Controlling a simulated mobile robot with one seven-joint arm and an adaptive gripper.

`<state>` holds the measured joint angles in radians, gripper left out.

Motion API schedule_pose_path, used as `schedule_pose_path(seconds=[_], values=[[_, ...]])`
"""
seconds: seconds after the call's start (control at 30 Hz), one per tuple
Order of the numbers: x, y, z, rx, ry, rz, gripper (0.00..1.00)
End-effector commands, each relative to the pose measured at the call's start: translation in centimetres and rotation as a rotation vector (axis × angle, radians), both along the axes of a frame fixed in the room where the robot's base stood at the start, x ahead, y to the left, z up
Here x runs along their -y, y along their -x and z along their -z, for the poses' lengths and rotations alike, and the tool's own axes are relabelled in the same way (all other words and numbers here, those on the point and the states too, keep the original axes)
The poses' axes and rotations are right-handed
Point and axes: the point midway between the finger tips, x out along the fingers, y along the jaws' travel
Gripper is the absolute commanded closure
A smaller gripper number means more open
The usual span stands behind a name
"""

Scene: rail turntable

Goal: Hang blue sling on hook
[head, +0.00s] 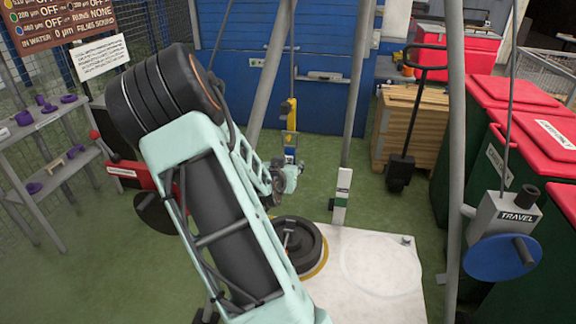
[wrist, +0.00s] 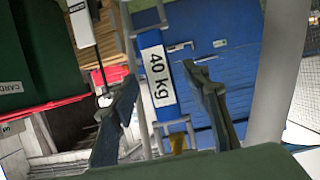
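A narrow blue-grey loop with a white "40 kg" label (wrist: 157,75), which looks like the sling, stands between my fingers in the wrist view. In the head view a small blue piece with a pale label (head: 290,141) shows just above my gripper (head: 288,174). A yellow block (head: 289,108), apparently the hook's, hangs on a line above it. My gripper (wrist: 162,78) has its fingers apart, one on each side of the label; I cannot tell whether they touch it. My arm hides part of the area below, and the contact between sling and hook is unclear.
A grey box marked TRAVEL with a blue handwheel (head: 503,257) is at right. Grey poles rise around the middle. Shelves (head: 45,130) stand left; red-lidded green bins (head: 540,130) stand right.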

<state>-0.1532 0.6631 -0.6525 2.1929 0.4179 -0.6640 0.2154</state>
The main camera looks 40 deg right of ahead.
Motion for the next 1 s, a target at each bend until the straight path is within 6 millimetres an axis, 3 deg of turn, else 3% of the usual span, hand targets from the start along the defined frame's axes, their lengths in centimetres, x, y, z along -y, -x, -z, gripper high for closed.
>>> schedule_pose_path(seconds=[0.27,0.8,1.0], values=[[-0.4,0.2,-0.1,-0.001,-0.002,-0.001,0.57],[-6.8,5.6,-3.6,0.001,-0.004,-0.003,0.57],[-8.1,6.8,-4.4,0.002,0.000,-0.001,0.57]])
